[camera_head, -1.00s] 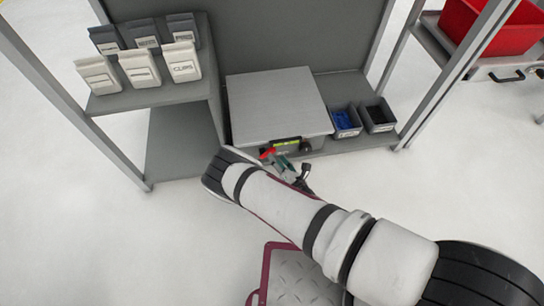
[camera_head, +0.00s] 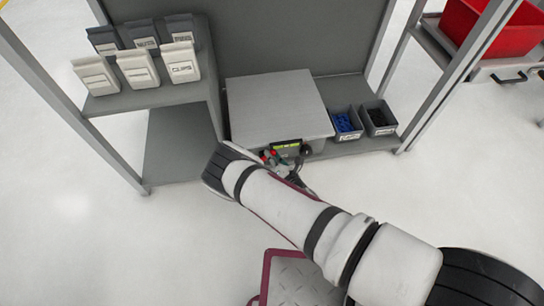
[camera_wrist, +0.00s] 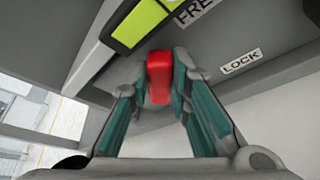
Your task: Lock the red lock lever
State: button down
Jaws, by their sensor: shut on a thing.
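The red lock lever (camera_wrist: 159,78) is in the upper middle of the wrist view, between my gripper's teal-padded fingers (camera_wrist: 158,92). The fingers are closed in on it from both sides. A "LOCK" label (camera_wrist: 240,61) is to its right and a partly cut "FRE" label (camera_wrist: 193,10) is above right. In the head view my gripper (camera_head: 277,161) is at the front of the grey box-like device (camera_head: 275,105). A little of the red lever (camera_head: 274,153) shows there; my arm hides the rest.
A green-yellow display (camera_wrist: 140,20) is just above the lever. Two small bins, one with blue parts (camera_head: 345,124), stand right of the device. Labelled containers (camera_head: 138,70) stand on the left shelf.

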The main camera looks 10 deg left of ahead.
jog(key=shift+f, duration=0.1)
jog(key=f+m+y, duration=0.1)
jog(key=m, duration=0.2)
jog(key=f+m+t+y, duration=0.1)
jog(key=m, duration=0.2)
jog(key=d+f+m+t+y, duration=0.1)
jog(key=f+m, duration=0.1)
jog(key=m, duration=0.2)
jog(key=shift+w+d+y, duration=0.1)
jog(key=shift+w+y, duration=0.15)
jog(key=shift+y, duration=0.15)
jog(key=shift+t, duration=0.3)
dwell(0.5)
jog(key=shift+s, duration=0.1)
jog(key=c, duration=1.5)
grip_release()
jog(key=shift+a+r+n, duration=0.1)
jog(key=shift+a+n, duration=0.1)
jog(key=shift+n, duration=0.1)
